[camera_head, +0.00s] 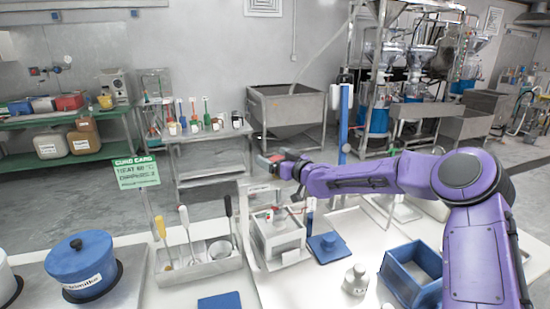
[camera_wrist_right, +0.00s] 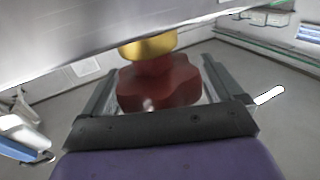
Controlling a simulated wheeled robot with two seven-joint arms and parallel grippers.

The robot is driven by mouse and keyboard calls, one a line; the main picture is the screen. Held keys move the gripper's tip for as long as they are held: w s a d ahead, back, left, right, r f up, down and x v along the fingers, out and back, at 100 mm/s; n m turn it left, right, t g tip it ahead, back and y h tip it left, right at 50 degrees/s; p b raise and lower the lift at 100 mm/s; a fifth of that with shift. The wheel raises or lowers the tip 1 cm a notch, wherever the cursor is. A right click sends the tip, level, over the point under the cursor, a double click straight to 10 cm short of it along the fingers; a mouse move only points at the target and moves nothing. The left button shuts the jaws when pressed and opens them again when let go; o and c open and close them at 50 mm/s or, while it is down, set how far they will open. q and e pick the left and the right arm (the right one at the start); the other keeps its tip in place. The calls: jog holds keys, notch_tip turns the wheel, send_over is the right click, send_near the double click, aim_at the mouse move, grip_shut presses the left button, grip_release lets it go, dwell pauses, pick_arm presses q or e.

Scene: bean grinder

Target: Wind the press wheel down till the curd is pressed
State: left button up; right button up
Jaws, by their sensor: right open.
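My right gripper (camera_head: 274,162) reaches in from the right above the white press box (camera_head: 279,238) on the worktop. In the right wrist view, a dark red lobed wheel (camera_wrist_right: 158,84) with a gold collar (camera_wrist_right: 148,46) lies between the two fingers of the right gripper (camera_wrist_right: 160,72). The fingers stand apart on either side of it; I cannot tell whether either touches it. In the head view, only a small red patch of the wheel (camera_head: 266,160) shows at the fingertips. The curd cannot be made out. My left gripper is not in view.
A blue stand with a tall post (camera_head: 345,118) rises right of the press. A blue open box (camera_head: 412,272) and a small jar (camera_head: 356,280) stand nearer. Left are a utensil tray (camera_head: 198,268), a blue pot (camera_head: 82,262) and a green sign (camera_head: 136,172).

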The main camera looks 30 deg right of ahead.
jog(key=c, duration=0.9)
jog(key=shift+c, duration=0.2)
dwell(0.3)
jog(key=o, duration=0.9)
jog(key=shift+o, duration=0.2)
jog(key=shift+s, duration=0.3)
jog(key=s+d+p, duration=0.1)
jog(key=s, duration=0.9)
jog(key=shift+d, duration=0.25)
